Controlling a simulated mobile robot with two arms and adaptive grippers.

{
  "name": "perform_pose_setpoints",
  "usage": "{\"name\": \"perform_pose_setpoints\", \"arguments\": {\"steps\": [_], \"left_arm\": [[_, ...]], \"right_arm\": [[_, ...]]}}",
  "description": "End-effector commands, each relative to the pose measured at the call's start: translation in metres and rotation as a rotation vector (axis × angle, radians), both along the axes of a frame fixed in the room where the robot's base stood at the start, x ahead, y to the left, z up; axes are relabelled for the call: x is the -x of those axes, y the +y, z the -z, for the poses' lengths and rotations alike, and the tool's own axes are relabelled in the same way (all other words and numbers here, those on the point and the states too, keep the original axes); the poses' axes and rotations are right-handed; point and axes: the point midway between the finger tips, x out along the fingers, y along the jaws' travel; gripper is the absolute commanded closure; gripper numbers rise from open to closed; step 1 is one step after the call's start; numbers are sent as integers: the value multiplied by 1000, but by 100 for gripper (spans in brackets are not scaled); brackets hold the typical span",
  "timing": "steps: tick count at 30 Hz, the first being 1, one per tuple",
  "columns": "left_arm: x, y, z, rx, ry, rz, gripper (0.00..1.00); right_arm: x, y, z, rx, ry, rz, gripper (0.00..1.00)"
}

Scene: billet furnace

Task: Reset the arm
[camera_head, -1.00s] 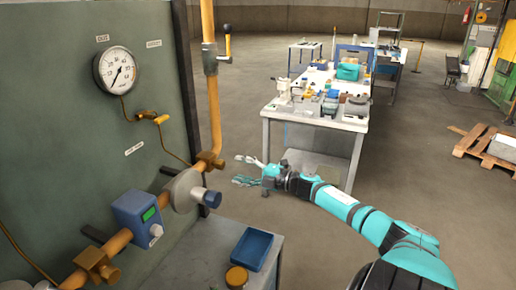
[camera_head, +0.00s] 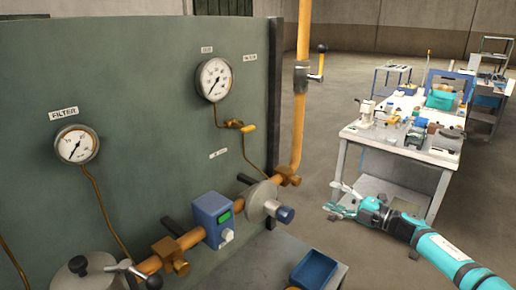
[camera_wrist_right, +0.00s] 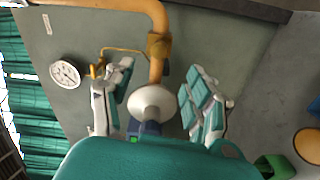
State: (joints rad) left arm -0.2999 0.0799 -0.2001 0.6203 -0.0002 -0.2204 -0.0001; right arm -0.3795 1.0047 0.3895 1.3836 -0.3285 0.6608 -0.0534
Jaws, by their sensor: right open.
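My right arm comes in from the lower right in the head view. Its right gripper (camera_head: 340,203) is open and empty, in front of the white workbench and to the right of the pipe panel. In the right wrist view the two fingers of the right gripper (camera_wrist_right: 160,100) are spread wide, with nothing between them touching. The grey round regulator (camera_wrist_right: 152,103) shows beyond the gap, against the panel. My left gripper is not in the head view.
The green panel (camera_head: 130,110) carries two gauges (camera_head: 214,79), orange pipes (camera_head: 301,110) and a blue box meter (camera_head: 211,218). A blue tray (camera_head: 314,270) sits on a low table below. The cluttered workbench (camera_head: 395,141) stands right. Grey floor lies between.

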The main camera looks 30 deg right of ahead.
Motion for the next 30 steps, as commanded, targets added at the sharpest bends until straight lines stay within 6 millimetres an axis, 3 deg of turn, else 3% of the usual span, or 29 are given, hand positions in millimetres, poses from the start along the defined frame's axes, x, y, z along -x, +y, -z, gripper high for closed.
{"name": "perform_pose_setpoints", "arguments": {"steps": [7, 11, 15, 20, 25, 30], "left_arm": [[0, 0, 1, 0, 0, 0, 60], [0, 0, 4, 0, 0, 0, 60], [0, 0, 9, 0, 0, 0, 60], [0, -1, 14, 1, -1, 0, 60], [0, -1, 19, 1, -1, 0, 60], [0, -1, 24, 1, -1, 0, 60]], "right_arm": [[1, -3, 9, -14, 9, 16, 45], [9, -16, 50, -80, 57, 95, 45], [29, -32, 128, -198, 151, 237, 45], [61, -36, 224, -328, 279, 396, 45], [103, -20, 321, -449, 423, 545, 45], [150, 13, 410, -552, 576, 675, 45]]}}
